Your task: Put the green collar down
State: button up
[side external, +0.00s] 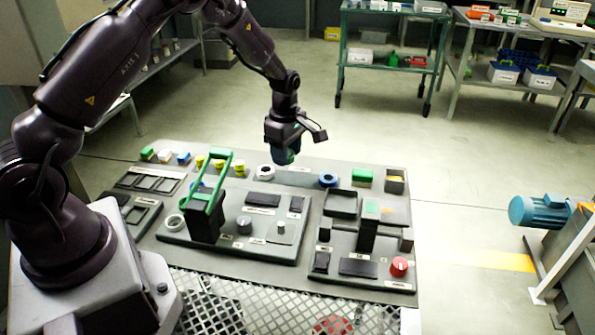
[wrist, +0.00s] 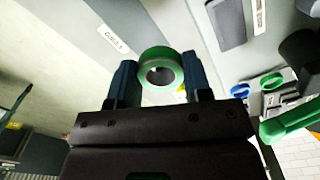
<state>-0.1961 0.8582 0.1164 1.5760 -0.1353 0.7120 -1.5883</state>
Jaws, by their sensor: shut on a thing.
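The green collar (wrist: 162,72) is a ring with an open centre. In the wrist view it sits between the two dark blue fingers of my gripper (wrist: 161,82), which are shut on it. In the side external view my gripper (side external: 284,156) points down near the back edge of the work table, between a white ring and a blue ring. The collar is mostly hidden there by the fingers, with only a little green showing. The gap below it is hard to judge.
The white ring (side external: 265,172) and blue ring (side external: 328,179) stand on the table (side external: 300,158) near my gripper. A green-handled frame (side external: 219,180) rises at left, and a dark post (side external: 368,232) at right. Small coloured blocks line the back edge at left.

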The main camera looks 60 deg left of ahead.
send_over(298, 180)
notch_tip(298, 180, down, 5)
jog(key=shift+s+r, duration=0.1)
jog(key=shift+a+f, duration=0.1)
jog(key=shift+f, duration=1.55)
jog(key=o, duration=1.1)
jog(key=shift+f, duration=0.15)
jog(key=shift+c, duration=0.2)
